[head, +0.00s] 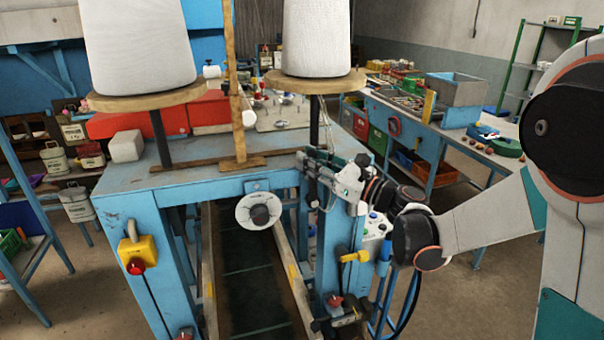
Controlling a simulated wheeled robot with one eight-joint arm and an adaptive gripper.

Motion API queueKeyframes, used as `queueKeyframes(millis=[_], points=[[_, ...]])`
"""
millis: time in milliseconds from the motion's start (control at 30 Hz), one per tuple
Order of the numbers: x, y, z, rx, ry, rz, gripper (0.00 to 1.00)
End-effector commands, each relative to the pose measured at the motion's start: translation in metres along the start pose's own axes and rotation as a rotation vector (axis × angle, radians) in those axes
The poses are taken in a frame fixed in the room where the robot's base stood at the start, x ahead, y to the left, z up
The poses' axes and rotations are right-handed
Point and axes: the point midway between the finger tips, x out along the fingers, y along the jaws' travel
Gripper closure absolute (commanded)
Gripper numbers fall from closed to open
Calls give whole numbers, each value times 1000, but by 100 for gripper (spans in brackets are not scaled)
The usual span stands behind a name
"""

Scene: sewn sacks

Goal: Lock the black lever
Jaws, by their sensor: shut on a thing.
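My gripper (312,168) is at the right front corner of the blue machine table (190,178), reaching in from the right. Its fingers are shut on a slim dark part there, which fits the black lever. The fingers and the machine's corner hide most of this part, so its angle and whether it is locked cannot be told. A dark narrow piece (313,190) shows just below the fingers, against the blue frame.
Two large white thread cones (138,45) (317,38) stand on wooden discs above the table. A wooden post (231,90) rises between them. A round white-rimmed knob (259,211), a yellow box with a red button (137,252) and a control panel (376,228) are nearby.

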Motion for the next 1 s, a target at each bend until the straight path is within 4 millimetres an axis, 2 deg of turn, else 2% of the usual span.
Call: queueKeyframes(millis=[33,500,1000], points=[[-6,-6,-7,33,-26,-12,100],[-41,-48,-17,376,-281,-101,100],[-62,-72,-32,600,-446,-159,100]])
